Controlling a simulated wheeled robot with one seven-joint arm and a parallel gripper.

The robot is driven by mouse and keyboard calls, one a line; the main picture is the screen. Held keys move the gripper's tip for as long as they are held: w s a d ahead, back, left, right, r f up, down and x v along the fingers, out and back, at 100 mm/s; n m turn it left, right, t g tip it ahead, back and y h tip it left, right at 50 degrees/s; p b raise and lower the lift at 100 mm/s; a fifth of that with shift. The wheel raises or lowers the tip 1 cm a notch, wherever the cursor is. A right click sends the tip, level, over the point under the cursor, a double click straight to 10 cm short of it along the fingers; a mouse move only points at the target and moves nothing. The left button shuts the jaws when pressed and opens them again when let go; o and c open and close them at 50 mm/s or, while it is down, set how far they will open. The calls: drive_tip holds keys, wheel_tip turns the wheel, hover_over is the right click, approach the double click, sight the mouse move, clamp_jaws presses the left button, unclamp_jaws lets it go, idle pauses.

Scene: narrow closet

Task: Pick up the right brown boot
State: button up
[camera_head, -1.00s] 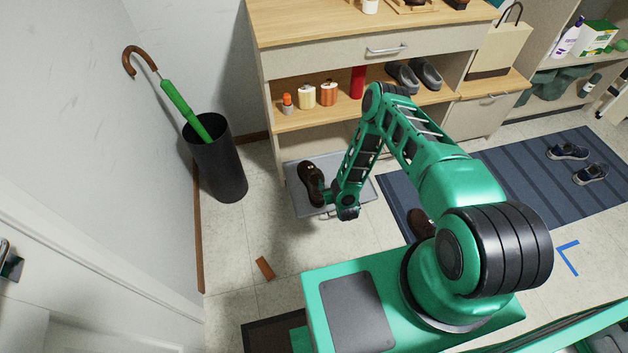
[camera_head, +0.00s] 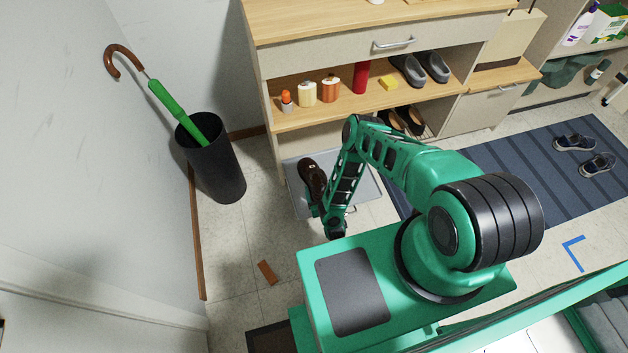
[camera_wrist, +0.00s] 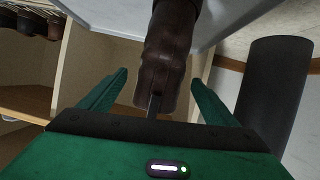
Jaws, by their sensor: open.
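A dark brown boot (camera_head: 312,180) is on the grey tray (camera_head: 364,188) in front of the shelf unit. My gripper (camera_head: 317,207) is low beside the boot's near end, partly hidden by my wrist in the head view. In the wrist view my gripper (camera_wrist: 158,82) is open. The brown boot (camera_wrist: 171,48) reaches down between the two fingers, with visible gaps on both sides. No second brown boot shows clearly now.
A black umbrella stand (camera_head: 213,165) with a green umbrella is left of the tray; it also shows in the wrist view (camera_wrist: 275,95). The wooden shelf unit (camera_head: 300,62) rises behind. A brown block (camera_head: 267,272) lies on the floor. A blue striped rug (camera_head: 520,165) is right.

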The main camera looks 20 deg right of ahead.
sight(316, 176)
drive_tip(key=shift+x, duration=3.4)
drive_tip(key=shift+r, duration=0.1)
clamp_jaws()
